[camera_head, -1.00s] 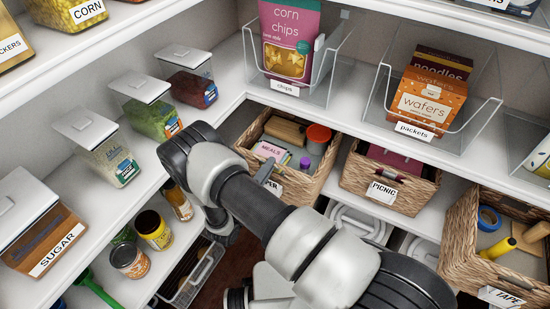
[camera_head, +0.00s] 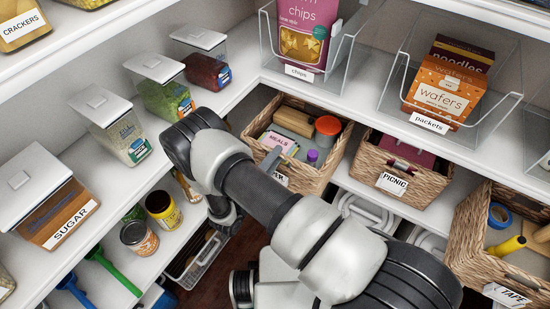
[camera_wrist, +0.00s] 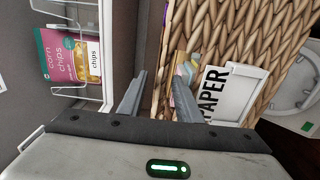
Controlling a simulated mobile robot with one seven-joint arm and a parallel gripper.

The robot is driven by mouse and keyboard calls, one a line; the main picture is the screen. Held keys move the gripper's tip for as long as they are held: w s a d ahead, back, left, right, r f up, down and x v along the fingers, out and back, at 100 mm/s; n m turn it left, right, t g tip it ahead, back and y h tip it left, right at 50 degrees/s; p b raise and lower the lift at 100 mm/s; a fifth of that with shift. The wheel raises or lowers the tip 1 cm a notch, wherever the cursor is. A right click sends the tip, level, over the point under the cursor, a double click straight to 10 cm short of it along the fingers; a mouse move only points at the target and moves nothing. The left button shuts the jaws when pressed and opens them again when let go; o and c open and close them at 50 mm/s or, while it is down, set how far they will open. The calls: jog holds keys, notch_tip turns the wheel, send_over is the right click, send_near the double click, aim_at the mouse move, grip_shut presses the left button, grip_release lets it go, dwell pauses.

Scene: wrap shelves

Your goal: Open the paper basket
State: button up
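The paper basket (camera_head: 316,174) is a woven basket on the lower shelf, holding a wooden block, a red-lidded jar and a "MEALS" pack. Its front label is mostly hidden behind my arm in the head view. In the wrist view, the basket (camera_wrist: 262,30) fills the upper right, with its white "PAPER" label (camera_wrist: 236,95) close to the right finger. My gripper (camera_wrist: 157,98) is open, its two fingers apart near the basket's front edge. In the head view, a grey fingertip of my gripper (camera_head: 270,160) shows at the basket's front. I cannot tell whether either finger touches it.
The PICNIC basket (camera_head: 418,190) stands right of the paper basket, and the TAPE basket (camera_head: 468,240) farther right. The clear chips bin (camera_head: 352,50) is on the shelf above. Jars and lidded containers (camera_head: 160,85) line the left shelves.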

jog(key=v, duration=1.7)
jog(key=shift+s+p, duration=0.2)
jog(key=shift+p, duration=0.1)
jog(key=shift+a, duration=0.1)
